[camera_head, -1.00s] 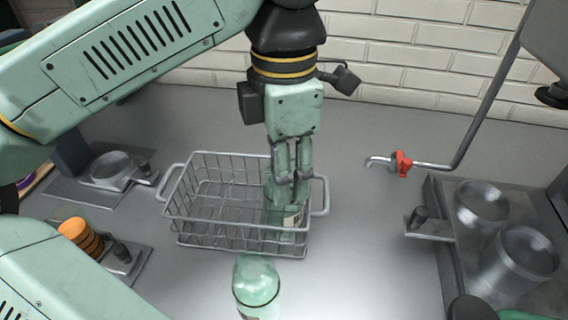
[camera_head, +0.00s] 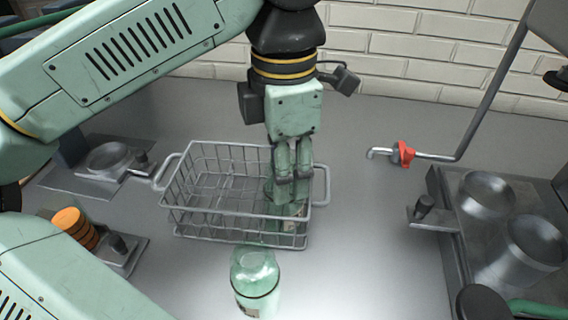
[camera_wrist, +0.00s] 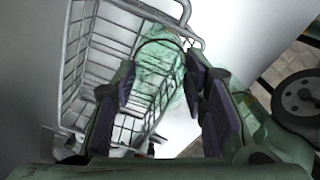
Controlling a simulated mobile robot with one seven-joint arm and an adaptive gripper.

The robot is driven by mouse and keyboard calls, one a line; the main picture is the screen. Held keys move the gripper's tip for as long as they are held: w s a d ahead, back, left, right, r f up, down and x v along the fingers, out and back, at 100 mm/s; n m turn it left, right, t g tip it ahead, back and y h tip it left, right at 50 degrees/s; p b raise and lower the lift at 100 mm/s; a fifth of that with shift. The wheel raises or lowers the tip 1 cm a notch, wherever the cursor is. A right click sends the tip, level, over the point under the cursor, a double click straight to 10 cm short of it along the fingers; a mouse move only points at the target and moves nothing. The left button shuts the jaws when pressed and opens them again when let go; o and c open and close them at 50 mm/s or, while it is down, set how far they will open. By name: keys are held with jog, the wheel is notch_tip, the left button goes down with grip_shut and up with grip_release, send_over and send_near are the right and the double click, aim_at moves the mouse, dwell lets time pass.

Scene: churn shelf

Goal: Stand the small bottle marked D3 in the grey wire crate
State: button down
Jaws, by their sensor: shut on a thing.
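My gripper (camera_head: 293,178) points down over the right end of the grey wire crate (camera_head: 185,222). It is shut on a small green glass bottle (camera_head: 292,214), which is inside the crate's right end, behind the wires. Part of a pale label shows, but its marking cannot be read. In the wrist view the translucent green bottle (camera_wrist: 160,62) is between the dark finger pads of my gripper (camera_wrist: 165,100), with the crate wires (camera_wrist: 75,55) around and behind it. I cannot tell whether its base touches the crate floor.
Another green glass bottle (camera_head: 255,272) stands just in front of the crate. A pipe with a red valve (camera_head: 403,154) and metal cups (camera_head: 487,195) are at the right. Orange discs (camera_head: 73,224) and a metal plate (camera_head: 100,162) are at the left. The crate's left part is empty.

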jog(key=shift+f+b, duration=0.3)
dwell(0.5)
jog(key=c, duration=0.9)
grip_release()
jog(key=shift+c, duration=0.9)
